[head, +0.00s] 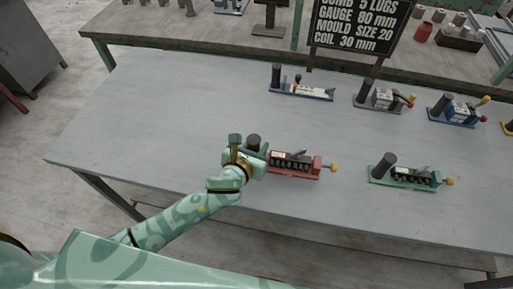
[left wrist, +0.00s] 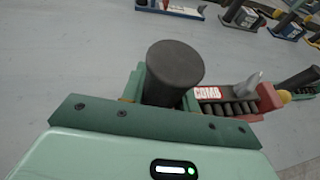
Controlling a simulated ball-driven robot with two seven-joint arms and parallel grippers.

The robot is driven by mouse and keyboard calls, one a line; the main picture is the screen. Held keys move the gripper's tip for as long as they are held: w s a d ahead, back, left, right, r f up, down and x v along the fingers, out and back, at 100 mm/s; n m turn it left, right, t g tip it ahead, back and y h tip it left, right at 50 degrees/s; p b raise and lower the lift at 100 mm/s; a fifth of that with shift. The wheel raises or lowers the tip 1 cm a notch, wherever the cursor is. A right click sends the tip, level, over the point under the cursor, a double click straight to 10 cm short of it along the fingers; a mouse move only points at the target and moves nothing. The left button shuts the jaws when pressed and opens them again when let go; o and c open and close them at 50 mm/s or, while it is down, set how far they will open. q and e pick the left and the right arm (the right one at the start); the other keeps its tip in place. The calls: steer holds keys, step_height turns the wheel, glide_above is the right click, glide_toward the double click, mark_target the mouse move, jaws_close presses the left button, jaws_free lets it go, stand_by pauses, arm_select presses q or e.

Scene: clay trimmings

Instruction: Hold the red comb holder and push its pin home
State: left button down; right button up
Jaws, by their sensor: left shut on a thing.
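The red comb holder (head: 293,171) lies on the grey table, with a dark upright post at its left end and a yellow-knobbed pin (head: 333,167) sticking out at its right end. My left gripper (head: 246,156) is shut on the dark post (head: 253,141) of the red comb holder. In the left wrist view the post (left wrist: 174,72) stands between the green fingers, and the red body with a white COMB label (left wrist: 207,93) lies to its right. The pin's yellow knob (left wrist: 284,97) shows at the far end. My right gripper is not in view.
A green holder (head: 405,178) stands to the right on the table (head: 150,110). Blue (head: 302,91), grey (head: 383,98) and another blue holder (head: 455,110) stand in a row behind. A black sign (head: 362,25) rises at the back. The table's left side is clear.

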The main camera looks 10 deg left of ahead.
arm_select(q)
steer(key=shift+w+a+f+b, duration=0.2)
steer(key=shift+w+f+b, duration=0.4)
steer(key=shift+w+f, duration=0.35)
steer(key=shift+w+a+f+b, duration=0.15)
steer(key=shift+w+f+b, duration=0.4)
steer(key=shift+w+f, duration=0.35)
steer(key=shift+w+r, duration=0.15)
steer(key=shift+w+a+f+b, duration=0.2)
steer(key=shift+w+f+b, duration=0.45)
steer(key=shift+w+f, duration=0.25)
steer(key=shift+r, duration=0.1)
steer(key=shift+r+p, duration=0.1)
steer(key=shift+p, duration=0.25)
steer(key=shift+f, duration=0.35)
